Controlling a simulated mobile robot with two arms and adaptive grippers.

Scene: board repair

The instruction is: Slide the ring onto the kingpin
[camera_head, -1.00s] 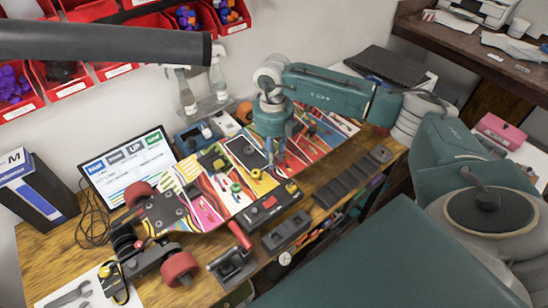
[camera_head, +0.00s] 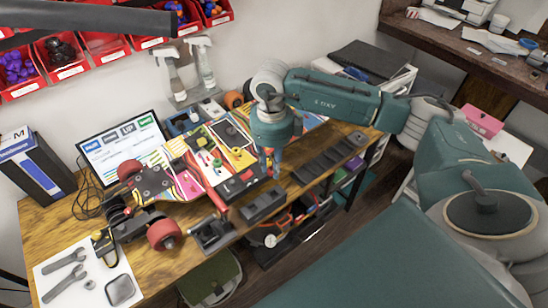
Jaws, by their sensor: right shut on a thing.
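My right gripper (camera_head: 271,163) points down over the table, right of the black-and-red box at the edge of the colourful skateboard deck (camera_head: 190,180). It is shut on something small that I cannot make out. A truck with red wheels (camera_head: 164,234) sits at the left end of the deck. I cannot pick out the kingpin on it for certain. A small green ring-like part (camera_head: 217,162) lies on the deck, and a yellow one shows close by. It is too small to tell which part is the task's ring. My left gripper is not in view.
A black slotted tray (camera_head: 325,160) lies along the front right of the table. A black vice-like fixture (camera_head: 211,233) with a red handle stands at the front edge. Wrenches lie on a white sheet (camera_head: 100,270). A monitor (camera_head: 122,145) and spray bottles (camera_head: 203,62) stand behind.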

